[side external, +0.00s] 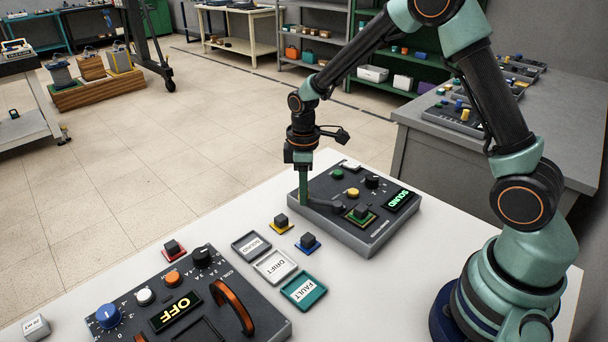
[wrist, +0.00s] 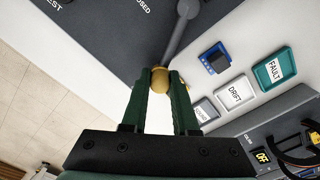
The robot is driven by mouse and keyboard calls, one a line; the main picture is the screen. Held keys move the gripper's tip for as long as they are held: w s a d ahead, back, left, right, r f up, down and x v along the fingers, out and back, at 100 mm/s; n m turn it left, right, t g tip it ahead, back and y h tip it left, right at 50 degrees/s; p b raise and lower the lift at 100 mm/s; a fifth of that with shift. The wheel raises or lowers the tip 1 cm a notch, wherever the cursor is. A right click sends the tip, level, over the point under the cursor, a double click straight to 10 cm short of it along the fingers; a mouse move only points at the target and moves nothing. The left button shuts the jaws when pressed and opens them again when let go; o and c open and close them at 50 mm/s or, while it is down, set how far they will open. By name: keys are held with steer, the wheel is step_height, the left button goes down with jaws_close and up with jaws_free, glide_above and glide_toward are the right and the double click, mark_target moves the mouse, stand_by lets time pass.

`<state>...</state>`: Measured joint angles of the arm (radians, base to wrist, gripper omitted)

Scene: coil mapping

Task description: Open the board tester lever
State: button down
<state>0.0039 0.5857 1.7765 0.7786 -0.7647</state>
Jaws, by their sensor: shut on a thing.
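The board tester (side external: 372,238) is a dark grey box on the white table, with a lit green display reading SOUND (side external: 402,199). A small green board with a dark block (side external: 361,213) sits on its top. The grey lever (side external: 325,205) lies low along the tester's left part; its arm (wrist: 180,38) and yellow knob (wrist: 160,79) show in the wrist view. My gripper (wrist: 160,80) is shut on the knob, one green finger on each side. In the side view my gripper (side external: 304,196) points down at the tester's left edge, its fingertips hiding the knob.
Trays labelled SOUND (side external: 251,246), DRIFT (side external: 275,267) and FAULT (side external: 304,291) lie in front of the tester. Small boards on yellow (side external: 281,224), blue (side external: 308,243) and red (side external: 174,249) bases stand nearby. A second panel reading OFF (side external: 175,311) has an orange handle (side external: 233,304).

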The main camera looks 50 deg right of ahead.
steer(key=shift+a+r, duration=0.1)
steer(key=c, duration=0.7)
jaws_free()
step_height(320, 180, up, 12)
stand_by(0.5)
steer(key=s+r+m+t, duration=0.2)
steer(key=s+m, duration=0.1)
steer(key=s, duration=0.2)
steer(key=s+r+m+t, duration=0.1)
steer(key=s+r+m, duration=0.2)
steer(key=s, duration=0.1)
steer(key=s+r+m+t, duration=0.2)
steer(key=s, duration=0.3)
steer(key=shift+s+r+m+t, duration=0.2)
steer(key=shift+s+m+t, duration=0.1)
steer(key=shift+s+m, duration=0.1)
